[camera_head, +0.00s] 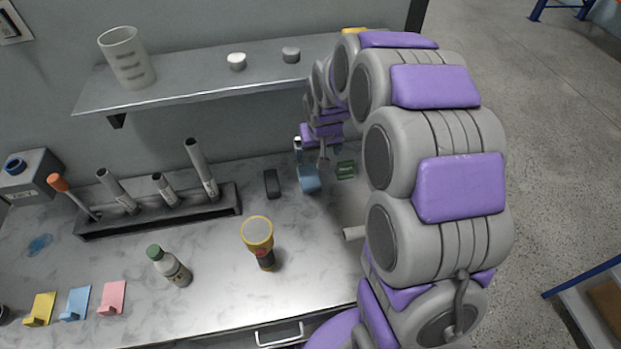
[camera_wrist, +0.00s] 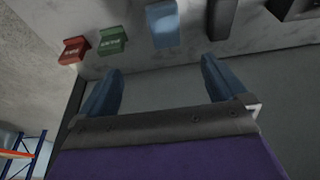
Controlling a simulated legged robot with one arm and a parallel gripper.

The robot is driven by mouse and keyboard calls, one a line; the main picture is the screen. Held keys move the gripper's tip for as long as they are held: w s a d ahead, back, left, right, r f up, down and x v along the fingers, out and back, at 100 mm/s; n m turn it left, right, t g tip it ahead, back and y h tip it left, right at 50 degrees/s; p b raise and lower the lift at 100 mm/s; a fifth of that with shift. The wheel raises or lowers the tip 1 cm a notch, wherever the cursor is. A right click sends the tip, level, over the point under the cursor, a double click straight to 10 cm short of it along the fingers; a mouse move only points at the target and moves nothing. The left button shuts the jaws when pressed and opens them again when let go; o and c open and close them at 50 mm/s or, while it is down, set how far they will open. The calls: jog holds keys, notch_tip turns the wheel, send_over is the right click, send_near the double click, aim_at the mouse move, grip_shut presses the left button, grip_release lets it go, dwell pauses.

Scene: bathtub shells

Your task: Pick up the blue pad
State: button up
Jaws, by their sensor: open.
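A light-blue block (camera_head: 308,180) lies on the counter near the back, just below my gripper (camera_head: 311,152) in the head view. The same block (camera_wrist: 163,24) shows in the wrist view, beyond the fingertips of my gripper (camera_wrist: 161,70) and apart from them. My gripper is open, with nothing between its blue fingers. Another flat blue piece (camera_head: 76,303) lies at the front left between a yellow piece (camera_head: 41,309) and a pink piece (camera_head: 112,298). I cannot tell from looks alone which blue thing is the pad.
A green block (camera_head: 346,170) and a dark block (camera_head: 272,184) flank the light-blue block. A red block (camera_wrist: 73,50) shows in the wrist view. A flashlight (camera_head: 258,235), bottle (camera_head: 168,265) and tube rack (camera_head: 160,213) stand left. A shelf (camera_head: 205,75) overhangs the back.

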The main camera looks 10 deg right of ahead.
jog(key=b, duration=0.3)
send_over(311, 175)
jog(key=s, duration=0.2)
jog(key=f, duration=1.2)
jog(key=shift+w+d, duration=0.1)
jog(key=shift+d, duration=0.2)
jog(key=a+f, duration=0.1)
jog(key=w+f, duration=0.1)
jog(key=f, duration=0.1)
jog(key=a+f+b, duration=0.1)
jog(key=shift+w+a+f, duration=0.15)
jog(key=shift+a+f, duration=0.15)
jog(key=shift+f, duration=0.1)
jog(key=shift+d, duration=1.2)
jog(key=shift+c, duration=1.9)
jog(key=shift+a, duration=1.05)
jog(key=c, duration=0.6)
jog(key=shift+d, duration=0.1)
jog(key=shift+c, duration=0.6)
jog(key=shift+d+r, duration=0.1)
jog(key=shift+d, duration=0.65)
jog(key=shift+c, duration=0.2)
notch_tip(311, 175, up, 10)
jog(key=p, duration=0.2)
